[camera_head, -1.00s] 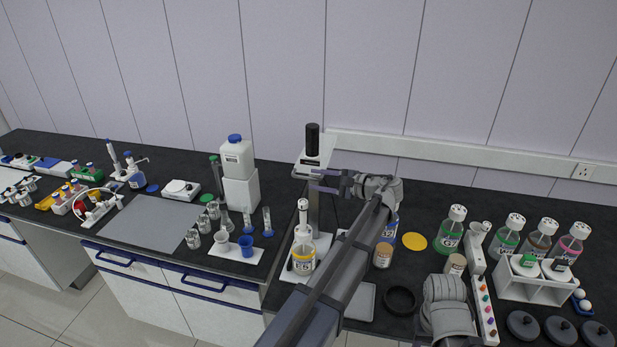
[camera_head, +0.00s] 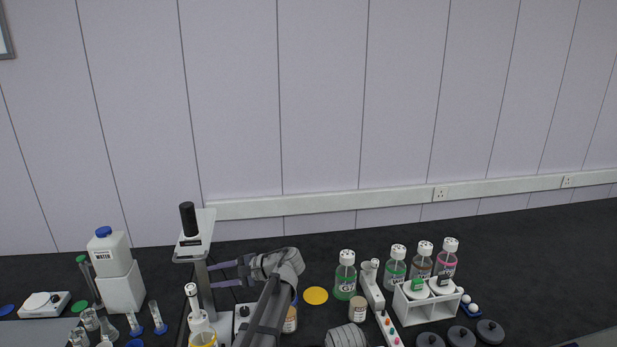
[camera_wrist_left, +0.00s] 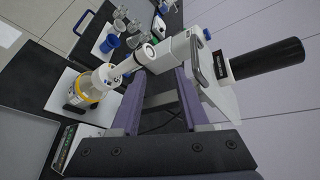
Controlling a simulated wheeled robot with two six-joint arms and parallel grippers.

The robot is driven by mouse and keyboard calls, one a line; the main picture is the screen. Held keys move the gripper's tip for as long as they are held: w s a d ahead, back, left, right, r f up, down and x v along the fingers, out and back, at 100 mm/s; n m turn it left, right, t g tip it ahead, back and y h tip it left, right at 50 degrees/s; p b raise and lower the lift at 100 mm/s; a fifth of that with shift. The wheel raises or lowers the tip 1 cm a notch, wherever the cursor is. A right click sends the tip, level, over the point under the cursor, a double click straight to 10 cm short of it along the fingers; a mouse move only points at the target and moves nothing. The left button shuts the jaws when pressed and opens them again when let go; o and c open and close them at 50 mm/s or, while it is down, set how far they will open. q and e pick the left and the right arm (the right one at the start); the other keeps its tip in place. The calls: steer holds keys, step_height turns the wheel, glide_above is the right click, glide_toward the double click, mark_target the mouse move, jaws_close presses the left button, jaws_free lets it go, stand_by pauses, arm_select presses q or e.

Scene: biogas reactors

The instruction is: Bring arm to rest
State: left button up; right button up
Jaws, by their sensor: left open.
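My left gripper (camera_head: 228,273) is open, with its two purple-grey fingers pointing left in the head view. Its fingertips are close to the grey column of a stand (camera_head: 205,291) with a white top and a black cylinder (camera_head: 188,218). In the left wrist view the gripper (camera_wrist_left: 160,75) has its fingers apart, with the stand's white head (camera_wrist_left: 208,75) just beyond them. I cannot tell whether they touch it. No object is clearly held. My right gripper is not in view; a grey part of my arm shows at the bottom of the head view.
A water container (camera_head: 110,255) is at left. Green bottles (camera_head: 345,276), a white rack (camera_head: 425,312) and dark round lids (camera_head: 490,332) are at right. The wall is behind.

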arm_select(q)
steer(key=s+d+f+n+g+h+b, duration=0.1)
steer(key=s+d+f+n+h+b, duration=0.2)
steer(key=s+d+f+h, duration=0.9)
steer(key=s+d+f+b, duration=0.3)
steer(key=s+d+f, duration=0.6)
steer(key=s+d, duration=0.2)
steer(key=shift+s+d+f+g+h+b, duration=0.3)
steer(key=shift+s+d+f+h+b, duration=0.1)
steer(key=shift+s, duration=0.8)
